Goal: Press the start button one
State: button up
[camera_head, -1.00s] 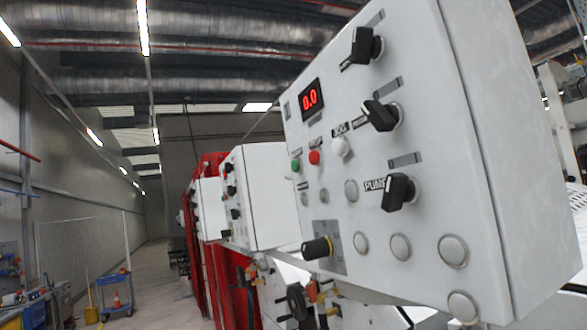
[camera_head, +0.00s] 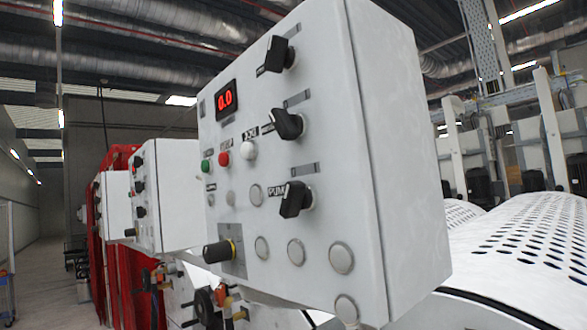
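A white control box (camera_head: 330,190) fills the middle of the view, its front panel facing left. A small green button (camera_head: 206,166) sits at the panel's left side, under a small label too blurred to read. A red button (camera_head: 224,159) and a white button (camera_head: 248,150) sit to its right in the same row. A red display (camera_head: 227,99) reading 0.0 is above them. My gripper is not in view.
Black rotary switches (camera_head: 288,124) and a black knob (camera_head: 219,251) stick out of the panel. More white boxes (camera_head: 170,195) stand behind on red frames. A perforated white cover (camera_head: 540,240) is at right. An open aisle (camera_head: 45,260) runs at left.

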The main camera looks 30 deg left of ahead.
aim_at(204, 165)
jog(key=z, duration=1.6)
jog(key=k, duration=1.1)
jog(key=u, duration=0.9)
jog(key=i, duration=0.15)
jog(key=u, duration=0.75)
